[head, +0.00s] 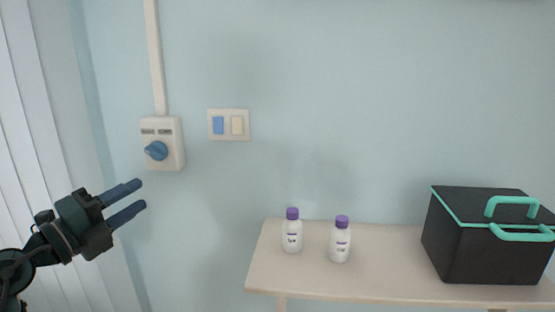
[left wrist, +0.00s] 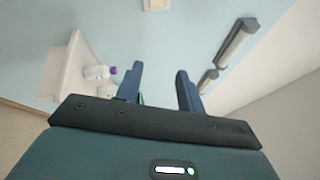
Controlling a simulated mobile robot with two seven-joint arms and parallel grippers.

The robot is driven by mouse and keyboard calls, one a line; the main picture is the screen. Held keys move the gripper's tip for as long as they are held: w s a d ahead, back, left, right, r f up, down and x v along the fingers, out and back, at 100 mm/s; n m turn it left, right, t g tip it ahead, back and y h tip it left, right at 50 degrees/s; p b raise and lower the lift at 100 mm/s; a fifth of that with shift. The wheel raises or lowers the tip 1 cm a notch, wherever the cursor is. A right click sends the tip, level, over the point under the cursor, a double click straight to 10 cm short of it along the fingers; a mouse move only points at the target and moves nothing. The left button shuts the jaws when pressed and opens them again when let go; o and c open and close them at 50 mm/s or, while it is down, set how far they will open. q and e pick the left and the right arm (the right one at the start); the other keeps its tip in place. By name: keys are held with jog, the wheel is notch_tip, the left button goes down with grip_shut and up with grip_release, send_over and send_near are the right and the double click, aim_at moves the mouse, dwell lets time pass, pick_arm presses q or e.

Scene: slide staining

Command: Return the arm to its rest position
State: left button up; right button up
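My left gripper (head: 142,194) comes in from the left in the head view, with its two blue fingers apart and nothing between them. It is raised in front of the wall, left of the shelf and below the wall box with the blue knob. In the left wrist view its fingers (left wrist: 158,85) are also apart and empty. My right gripper is in neither view.
A pale shelf (head: 385,274) holds two white bottles with purple caps, a left one (head: 292,235) and a right one (head: 340,243), and a black box (head: 480,258) with teal handles. The wall bears a knob box (head: 172,132) and a switch plate (head: 228,113).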

pick_arm(q)
jog(key=s+d+f+n+y, duration=0.2)
jog(key=s+f+n, duration=0.1)
jog(key=f+n, duration=0.45)
jog(key=s+d+f+n+y+p, duration=0.1)
jog(key=s+d+f+n+y, duration=0.2)
jog(key=f+n, duration=0.45)
jog(key=s+d+f+n+y, duration=0.25)
jog(key=f+n, duration=0.25)
jog(key=f, duration=0.4)
jog(key=s+d+f+n+g, duration=0.2)
jog(key=s+d+f+g, duration=0.1)
jog(key=s+f, duration=0.3)
jog(key=s+d+f+n+g, duration=0.2)
jog(key=s+d+f+g, duration=0.1)
jog(key=s+f, duration=0.4)
jog(key=shift+s+d+f+h, duration=0.15)
jog(key=shift+d+f+h, duration=0.3)
jog(key=shift+f, duration=0.15)
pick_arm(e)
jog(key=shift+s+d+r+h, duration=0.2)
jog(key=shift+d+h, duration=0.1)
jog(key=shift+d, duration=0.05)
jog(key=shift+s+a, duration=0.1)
